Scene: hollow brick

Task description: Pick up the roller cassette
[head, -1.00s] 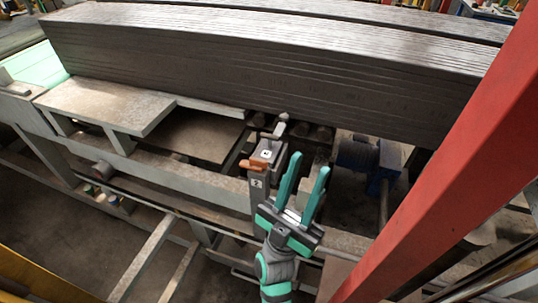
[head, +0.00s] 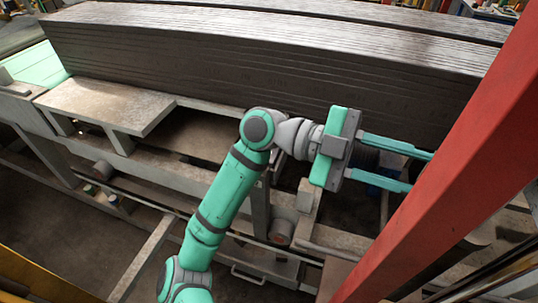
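My gripper (head: 420,172) reaches to the right in the head view. Its two long teal fingers are apart, and I see nothing held between them. I cannot pick out the roller cassette with certainty. A small cylindrical roller-like part (head: 283,232) shows on the machine frame below and left of my gripper, apart from it. My arm hides part of the frame at the middle, where a grey block with an orange handle stood in view before.
A long stack of dark layered boards (head: 270,75) spans the back. A red slanted beam (head: 445,150) stands close to my fingertips at the right. A grey metal shelf (head: 105,105) is at the left.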

